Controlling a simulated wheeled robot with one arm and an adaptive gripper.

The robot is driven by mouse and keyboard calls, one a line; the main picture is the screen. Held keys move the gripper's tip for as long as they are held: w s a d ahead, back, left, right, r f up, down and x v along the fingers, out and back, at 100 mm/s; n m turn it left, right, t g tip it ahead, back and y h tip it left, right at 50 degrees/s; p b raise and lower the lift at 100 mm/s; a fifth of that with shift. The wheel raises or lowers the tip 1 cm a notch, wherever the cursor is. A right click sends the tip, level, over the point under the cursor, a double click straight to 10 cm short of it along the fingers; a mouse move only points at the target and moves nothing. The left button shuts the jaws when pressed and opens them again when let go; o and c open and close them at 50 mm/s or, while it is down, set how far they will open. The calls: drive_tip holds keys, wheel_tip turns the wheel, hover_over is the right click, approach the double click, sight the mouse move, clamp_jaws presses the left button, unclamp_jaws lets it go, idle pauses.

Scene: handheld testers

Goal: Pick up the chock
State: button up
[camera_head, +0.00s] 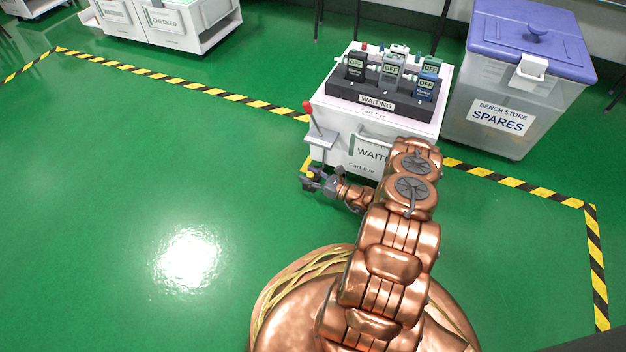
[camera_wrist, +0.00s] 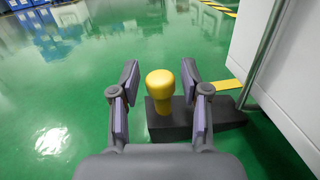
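The chock is a dark wedge-shaped block (camera_wrist: 208,121) with an upright yellow knob (camera_wrist: 160,88) on its left end, in the wrist view. It lies on the green floor beside a metal post and a white panel. My gripper (camera_wrist: 158,80) is open, with one finger on each side of the knob and gaps showing between knob and fingers. In the head view my gripper (camera_head: 318,180) is low by the front left corner of the white cart (camera_head: 345,133). A bit of yellow shows at the gripper there, and the dark block is mostly hidden.
The cart carries a black rack (camera_head: 378,98) of handheld testers, and a red-tipped lever (camera_head: 308,106) rises at its left side. A clear bin with a purple lid (camera_head: 535,38) stands to its right. The floor to the left is free.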

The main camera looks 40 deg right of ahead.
clamp_jaws()
drive_tip(key=shift+r, duration=0.1)
idle(0.5)
